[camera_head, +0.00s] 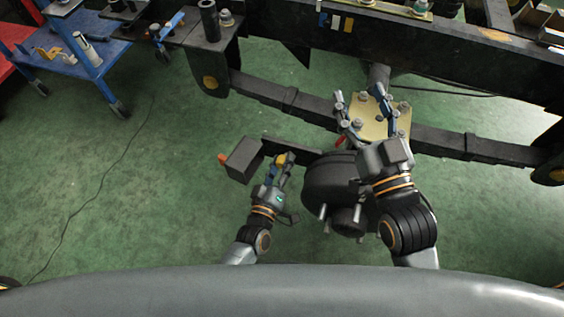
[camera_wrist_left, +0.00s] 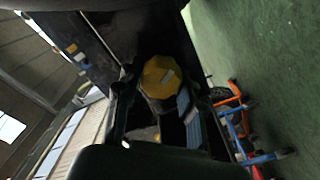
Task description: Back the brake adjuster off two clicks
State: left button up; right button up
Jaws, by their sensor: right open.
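A yellow faceted knob (camera_wrist_left: 160,76), which looks like the brake adjuster, sits among dark parts in the left wrist view. In the head view its yellow top (camera_head: 282,159) shows beside a dark box-shaped bracket (camera_head: 244,160). My left gripper (camera_head: 280,168) is at the knob, its fingers on either side of it; I cannot tell whether they press on it. A blue pad shows on one finger in the left wrist view. My right gripper (camera_head: 362,102) is open and empty in view, over or near a pale yellow bolted plate (camera_head: 370,128) on the axle.
A dark round brake chamber (camera_head: 329,182) lies between my arms. A black chassis rail (camera_head: 330,35) and a leaf spring (camera_head: 262,92) cross behind. A blue cart (camera_head: 100,52) with tools stands at the upper left. The green floor (camera_head: 130,200) at left is clear except for a thin cable.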

pick_arm(q)
jog(key=o, duration=0.4)
jog(key=shift+c, duration=0.2)
jog(key=v, duration=1.2)
jog(key=shift+s, duration=0.1)
